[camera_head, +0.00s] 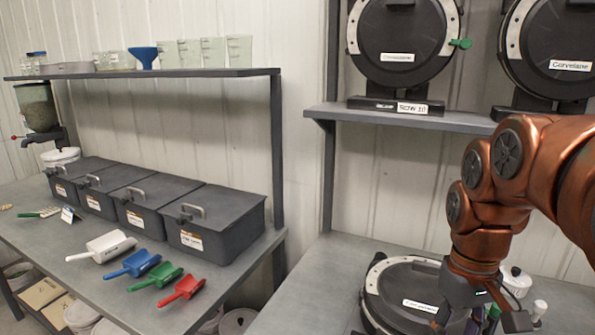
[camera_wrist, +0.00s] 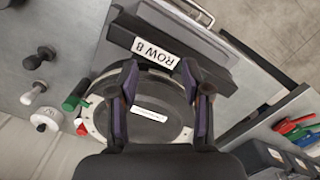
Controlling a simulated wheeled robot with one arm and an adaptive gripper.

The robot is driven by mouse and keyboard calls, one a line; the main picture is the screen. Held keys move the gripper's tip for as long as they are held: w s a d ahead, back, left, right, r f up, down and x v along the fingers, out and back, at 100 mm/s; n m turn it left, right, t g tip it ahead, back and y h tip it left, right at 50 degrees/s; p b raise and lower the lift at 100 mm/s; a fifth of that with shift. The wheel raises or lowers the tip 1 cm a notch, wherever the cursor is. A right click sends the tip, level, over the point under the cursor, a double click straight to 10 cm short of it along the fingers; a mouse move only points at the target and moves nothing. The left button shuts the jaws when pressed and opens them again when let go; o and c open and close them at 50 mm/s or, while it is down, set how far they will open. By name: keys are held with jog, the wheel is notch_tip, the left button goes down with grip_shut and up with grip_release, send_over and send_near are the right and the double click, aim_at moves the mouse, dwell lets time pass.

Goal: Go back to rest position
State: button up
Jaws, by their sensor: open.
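My gripper (camera_wrist: 162,100) is open and empty in the wrist view, its two dark purple-lined fingers apart over a round black seed meter (camera_wrist: 150,118). In the head view my copper arm comes in from the right and bends down over the same seed meter (camera_head: 402,292), which lies on the right-hand bench. The fingertips are mostly hidden there at the bottom edge. A base labelled ROW 8 (camera_wrist: 155,52) stands beside the meter in the wrist view. I cannot tell how far above the meter the fingers are.
Two upright seed meters (camera_head: 403,40) (camera_head: 560,48) stand on the right shelf (camera_head: 400,117). Dark lidded bins (camera_head: 222,220) and coloured scoops (camera_head: 183,290) are on the left bench. White-capped knobs (camera_wrist: 46,118) and a green handle (camera_wrist: 75,97) sit close to the gripper.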

jog(key=s+a+f, duration=0.3)
jog(key=s+f, duration=0.2)
jog(key=s, duration=0.2)
jog(key=s+a+f+m+p, duration=0.1)
jog(key=s+a+f, duration=0.2)
jog(key=s+f, duration=0.2)
jog(key=s, duration=0.3)
jog(key=shift+s+g, duration=0.3)
jog(key=shift+g, duration=0.1)
